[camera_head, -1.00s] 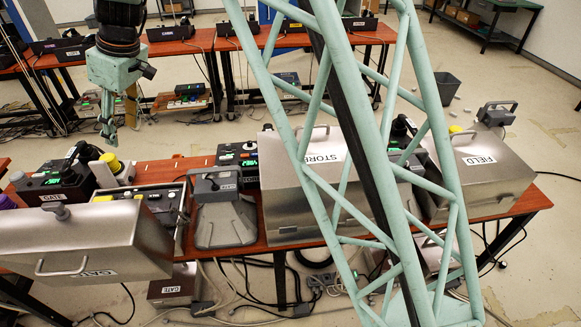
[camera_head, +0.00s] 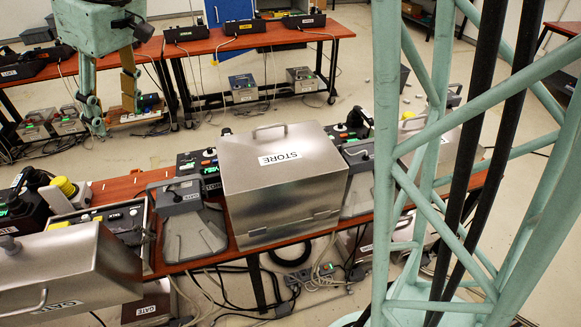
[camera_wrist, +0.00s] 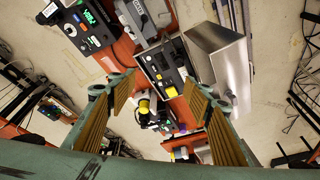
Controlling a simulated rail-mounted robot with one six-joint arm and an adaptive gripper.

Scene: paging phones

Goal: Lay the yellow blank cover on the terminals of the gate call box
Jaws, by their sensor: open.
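The gate call box (camera_head: 136,213) sits on the red table at left. Its panel of dark controls shows beside a steel GATE hood (camera_head: 75,268), and it also shows in the wrist view (camera_wrist: 160,66). A small flat yellow piece (camera_head: 58,225) lies at its left end. It shows in the wrist view too (camera_wrist: 172,93). I cannot tell whether this is the blank cover. The terminals are not distinguishable. My gripper (camera_head: 113,117) is open and empty, pointing down, apart from the box; its fingers frame the wrist view (camera_wrist: 158,85).
A round yellow knob (camera_head: 64,186) stands on a pale unit behind the box. A grey handset unit (camera_head: 180,196), the closed STORE box (camera_head: 284,190) and other units stand to the right. Back tables (camera_head: 240,42) hold several phones. Cables lie on the floor below.

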